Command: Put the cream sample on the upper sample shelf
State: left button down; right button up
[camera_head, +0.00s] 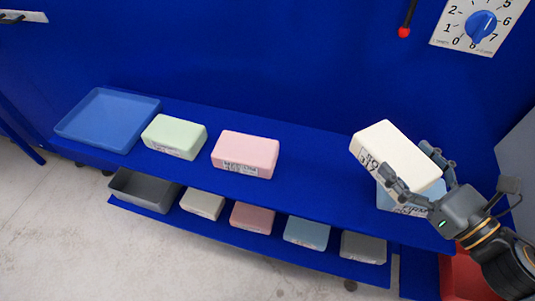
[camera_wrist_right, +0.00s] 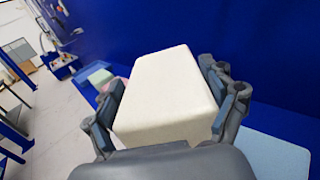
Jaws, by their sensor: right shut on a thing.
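The cream sample (camera_head: 397,155) is a pale block with dark lettering on its side. My right gripper (camera_head: 418,172) is shut on it and holds it tilted over the right part of the upper sample shelf (camera_head: 312,165). In the right wrist view the cream sample (camera_wrist_right: 166,95) sits between the two fingers of the right gripper (camera_wrist_right: 165,110). A light blue sample (camera_head: 402,203) shows partly behind and below it at the shelf's right end; whether they touch is unclear. My left gripper is not in view.
On the upper shelf stand a blue tray (camera_head: 110,118), a green sample (camera_head: 175,136) and a pink sample (camera_head: 245,154). The lower shelf holds a grey bin (camera_head: 140,190) and several samples. A red bin (camera_head: 465,278) is at lower right.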

jog(key=w+a+f+b, duration=0.1)
jog(key=a+f, duration=0.2)
jog(key=a, duration=0.1)
jog(key=w+a+f+b, duration=0.1)
jog(key=w+a+f, duration=0.1)
jog(key=a+f, duration=0.1)
jog(key=w+a+f+b, duration=0.1)
jog(key=w+a+f, duration=0.1)
jog(key=a, duration=0.3)
jog(key=shift+w+f, duration=0.15)
jog(key=shift+f, duration=0.35)
jog(key=shift+a+f, duration=0.2)
jog(key=shift+w+a+f+b, duration=0.1)
jog(key=shift+a+f+b, duration=0.1)
jog(key=shift+f, duration=0.7)
jog(key=shift+a+f+b, duration=0.1)
jog(key=shift+f+b, duration=0.1)
jog(key=shift+f, duration=0.7)
jog(key=shift+f, duration=0.2)
jog(key=o, duration=0.7)
jog(key=shift+r, duration=0.15)
